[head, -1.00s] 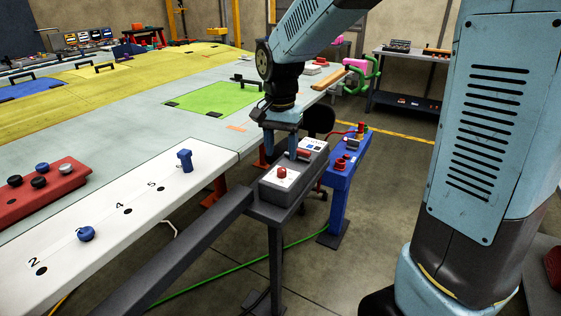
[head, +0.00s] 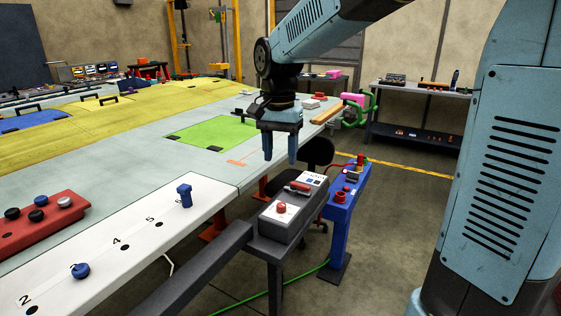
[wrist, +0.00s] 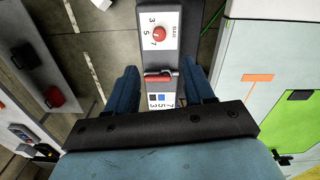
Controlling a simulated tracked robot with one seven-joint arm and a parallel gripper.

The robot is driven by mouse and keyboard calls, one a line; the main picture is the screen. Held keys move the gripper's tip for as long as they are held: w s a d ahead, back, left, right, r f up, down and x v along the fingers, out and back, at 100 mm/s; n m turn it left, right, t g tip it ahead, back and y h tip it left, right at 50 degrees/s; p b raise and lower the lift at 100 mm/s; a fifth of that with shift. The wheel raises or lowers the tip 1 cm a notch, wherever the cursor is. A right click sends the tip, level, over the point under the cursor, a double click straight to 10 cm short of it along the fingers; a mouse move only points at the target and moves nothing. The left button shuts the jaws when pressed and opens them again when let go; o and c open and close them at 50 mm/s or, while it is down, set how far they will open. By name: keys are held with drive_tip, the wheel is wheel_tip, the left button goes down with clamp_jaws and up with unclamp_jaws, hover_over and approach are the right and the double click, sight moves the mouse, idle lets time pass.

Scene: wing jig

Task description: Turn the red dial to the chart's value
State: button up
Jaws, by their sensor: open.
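The red dial (head: 281,208) sits on a white plate numbered 3, 5 and 7, at the near end of a grey box (head: 276,228). In the wrist view the red dial (wrist: 159,33) is beyond my fingertips; its setting is too small to read. A red-handled lever (head: 299,187) lies across the box's middle and shows between my fingers in the wrist view. My gripper (head: 280,159) is open and empty, pointing down above the box, touching nothing.
A blue stand (head: 343,205) with red knobs is right of the box. The white table strip (head: 140,240) with blue pegs is left, next to a red block (head: 35,228) with dark knobs. A grey beam (head: 195,270) runs along the strip's front.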

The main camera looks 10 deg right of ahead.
sight(281, 204)
drive_tip(key=shift+s, duration=0.1)
wheel_tip(281, 204, down, 14)
drive_tip(key=shift+d+r, duration=0.1)
drive_tip(key=shift+r, duration=0.05)
idle(0.6)
drive_tip(key=shift+c, duration=0.4)
clamp_jaws()
